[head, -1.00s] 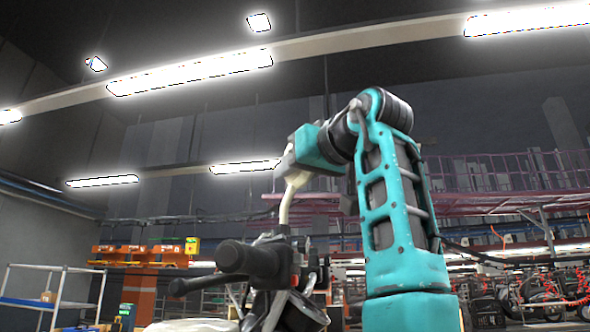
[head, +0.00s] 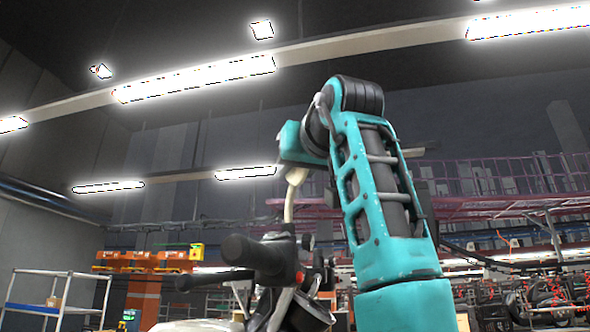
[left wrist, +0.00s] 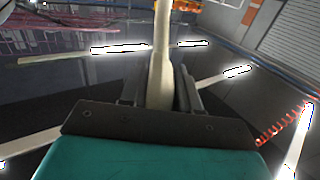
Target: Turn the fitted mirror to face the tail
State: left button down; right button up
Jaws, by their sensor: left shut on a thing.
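A motorcycle handlebar (head: 262,257) with a black grip stands low in the head view. The mirror's cream stem (head: 291,207) rises from it. My left gripper (head: 297,177) is at the upper part of this stem, at the end of my teal arm. In the left wrist view the pale stem (left wrist: 161,55) runs upward between the two dark fingers of my left gripper (left wrist: 160,88), which are shut on it. The mirror's glass and the way it faces cannot be made out. My right gripper is in neither view.
A blue-and-white rack (head: 60,292) stands at far left, with orange units (head: 150,260) behind it. A pink railing (head: 480,180) and several motorcycles (head: 550,290) are at the right. The air left of the stem looks clear.

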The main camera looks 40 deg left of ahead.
pick_arm(q)
jog(key=shift+s+a+m+t+h+b, duration=0.2)
jog(key=shift+m+t+h, duration=0.15)
jog(key=shift+t, duration=0.2)
jog(key=shift+s+a+m+t+h+b, duration=0.15)
jog(key=shift+m+t+h, duration=0.1)
jog(key=shift+m+t, duration=0.25)
jog(key=shift+d, duration=0.1)
jog(key=shift+s+a+m+t+h+b, duration=0.1)
jog(key=shift+a+m+t+h+b, duration=0.1)
jog(key=shift+m+t+h, duration=0.35)
jog(key=shift+s+a+m+t+h+b, duration=0.1)
jog(key=shift+m+t+h+b, duration=0.1)
jog(key=shift+m+t+h, duration=0.3)
jog(key=shift+s+a+m+t+h, duration=0.2)
jog(key=shift+m+t+h, duration=0.15)
jog(key=shift+t+h, duration=0.2)
jog(key=shift+s+a+m+t+h, duration=0.1)
jog(key=shift+a+m+t+h, duration=0.1)
jog(key=shift+m+t+h, duration=0.3)
